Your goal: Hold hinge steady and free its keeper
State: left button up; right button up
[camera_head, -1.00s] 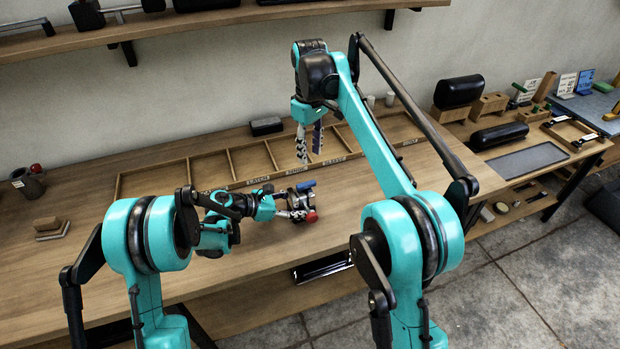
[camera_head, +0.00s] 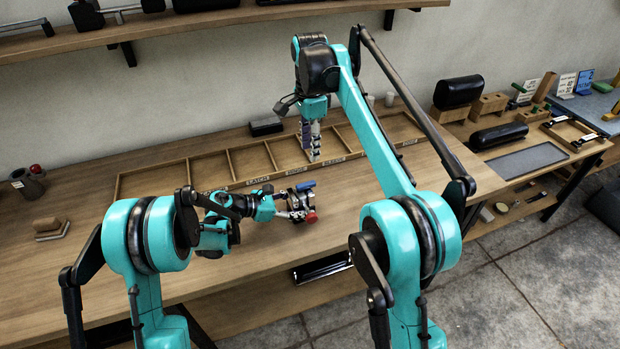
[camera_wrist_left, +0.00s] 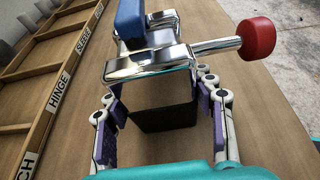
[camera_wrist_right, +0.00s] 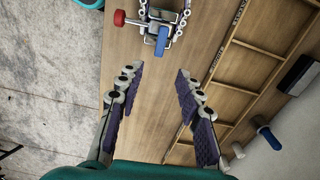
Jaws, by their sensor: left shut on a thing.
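The hinge (camera_head: 298,204) is a chrome bracket with a dark block below, a blue part (camera_wrist_left: 130,22) on top and a chrome pin ending in a red knob (camera_wrist_left: 257,38). It also shows in the right wrist view (camera_wrist_right: 163,18). My left gripper (camera_head: 287,214) is shut on its dark block, one finger on each side, low over the bench front. My right gripper (camera_wrist_right: 158,70) is open and empty. In the head view it points down above the tray, behind the hinge. The red knob sticks out sideways, clear of both grippers.
A shallow wooden tray (camera_head: 203,188) with labelled compartments lies behind the hinge; one label reads HINGE. A black block (camera_head: 266,126) stands behind it. A blue-handled object (camera_wrist_right: 268,137) lies near the wall. A cup (camera_head: 28,182) and a small block stand at left.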

aim_at(310, 182)
notch_tip(310, 182, down, 12)
dwell(0.5)
grip_shut()
